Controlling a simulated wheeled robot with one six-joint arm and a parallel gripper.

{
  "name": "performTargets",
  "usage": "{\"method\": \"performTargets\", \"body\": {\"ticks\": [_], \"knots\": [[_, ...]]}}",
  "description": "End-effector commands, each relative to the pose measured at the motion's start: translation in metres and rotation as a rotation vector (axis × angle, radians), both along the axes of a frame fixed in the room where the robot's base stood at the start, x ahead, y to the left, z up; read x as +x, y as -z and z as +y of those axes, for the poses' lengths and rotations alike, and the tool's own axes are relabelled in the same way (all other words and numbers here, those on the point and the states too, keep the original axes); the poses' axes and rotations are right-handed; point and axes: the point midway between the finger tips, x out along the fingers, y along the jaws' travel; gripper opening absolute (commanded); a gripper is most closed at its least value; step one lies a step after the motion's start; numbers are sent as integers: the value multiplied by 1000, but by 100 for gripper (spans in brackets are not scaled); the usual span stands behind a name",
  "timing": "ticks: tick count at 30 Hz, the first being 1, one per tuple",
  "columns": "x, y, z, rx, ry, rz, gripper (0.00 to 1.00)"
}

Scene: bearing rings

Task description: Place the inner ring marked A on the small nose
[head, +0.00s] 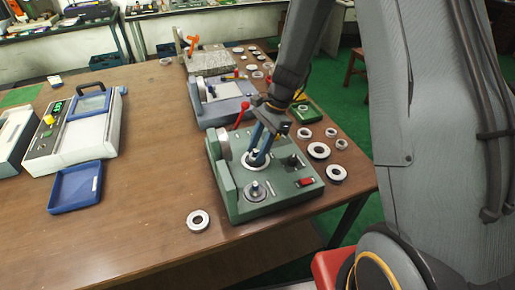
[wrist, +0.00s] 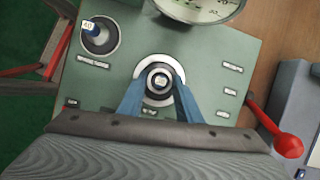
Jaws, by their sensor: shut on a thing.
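My gripper (wrist: 160,88) has its two blue fingers shut on a small metal ring (wrist: 160,96), at the middle of the green gauge machine's top plate. In the head view my gripper (head: 258,155) points down at the pale round seat (head: 248,166) of the machine. A small post with a pale label (wrist: 161,82) shows in the ring's centre. The ring appears around it, but I cannot tell how far down it sits. No letter A is readable. A second post (head: 256,189), with a dark collar, stands nearer the front; its tag reads 40 in the wrist view (wrist: 88,27).
The green machine (head: 236,202) has a dial (wrist: 200,8) and a red-knobbed lever (head: 240,116). A loose ring (head: 198,221) lies in front, and several rings (head: 319,150) lie to the right. A blue tray (head: 77,186) is at left. The middle table is clear.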

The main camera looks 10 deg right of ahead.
Motion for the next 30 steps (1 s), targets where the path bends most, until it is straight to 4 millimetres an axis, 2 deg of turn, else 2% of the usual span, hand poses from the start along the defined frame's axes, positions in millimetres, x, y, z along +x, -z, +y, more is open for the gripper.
{"method": "performTargets", "body": {"ticks": [1,2,5,13,17,30], "knots": [[0,2,0,0,0,0,9],[0,1,0,0,0,0,36],[0,1,0,0,0,0,53],[0,1,0,0,1,0,53],[2,-5,-3,1,2,-1,53],[11,-62,-25,0,1,-3,53]]}}
